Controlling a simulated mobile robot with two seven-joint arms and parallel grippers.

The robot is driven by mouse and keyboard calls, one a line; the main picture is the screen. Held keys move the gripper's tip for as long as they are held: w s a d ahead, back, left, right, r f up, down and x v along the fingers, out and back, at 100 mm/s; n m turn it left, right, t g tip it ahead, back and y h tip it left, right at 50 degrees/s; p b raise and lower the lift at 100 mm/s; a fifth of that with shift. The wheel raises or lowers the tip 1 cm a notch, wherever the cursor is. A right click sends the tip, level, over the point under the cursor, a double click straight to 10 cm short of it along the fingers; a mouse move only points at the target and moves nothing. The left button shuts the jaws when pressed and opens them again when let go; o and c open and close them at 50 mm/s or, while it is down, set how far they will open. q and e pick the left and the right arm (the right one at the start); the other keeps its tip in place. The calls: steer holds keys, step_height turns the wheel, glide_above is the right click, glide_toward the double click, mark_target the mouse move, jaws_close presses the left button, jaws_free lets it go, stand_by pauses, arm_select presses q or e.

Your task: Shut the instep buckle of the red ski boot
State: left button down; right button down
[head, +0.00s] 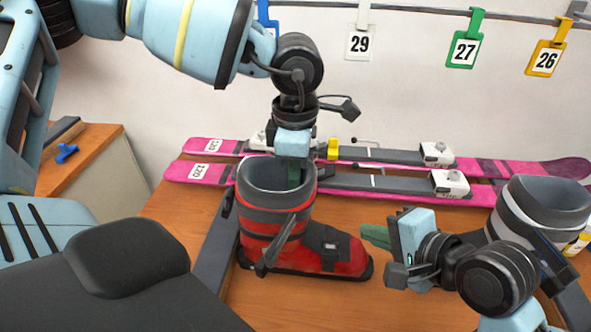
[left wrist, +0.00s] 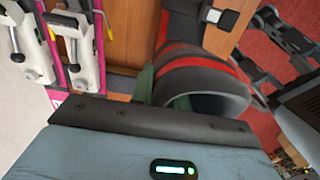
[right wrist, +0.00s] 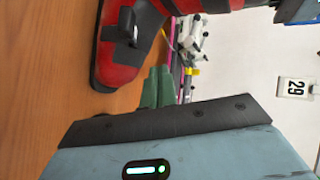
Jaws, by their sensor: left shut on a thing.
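The red ski boot (head: 290,255) stands upright on the bench with its toe to the right. My left gripper (head: 293,178) is shut on the rim of its grey cuff; in the left wrist view the green fingers sit either side of the cuff wall (left wrist: 205,85). A dark lever (head: 275,245) sticks out from the boot's near side. The dark instep buckle (head: 330,250) lies over the instep; it also shows in the right wrist view (right wrist: 123,54), its exact lever position unclear. My right gripper (head: 375,236) is just beyond the toe, its green fingers together and empty, apart from the boot.
Pink skis (head: 380,184) with white bindings lie behind the boot. A second, grey boot (head: 540,205) stands at the right, behind my right wrist. Numbered tags (head: 465,52) hang from a rail on the wall. Bare bench (head: 320,305) lies in front of the boot.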

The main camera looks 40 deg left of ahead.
steer(key=s+a+r+g+h, duration=0.2)
steer(key=s+r+h, duration=0.3)
steer(key=r+h, duration=0.1)
steer(key=shift+s+h, duration=0.3)
steer(key=shift+h, duration=0.5)
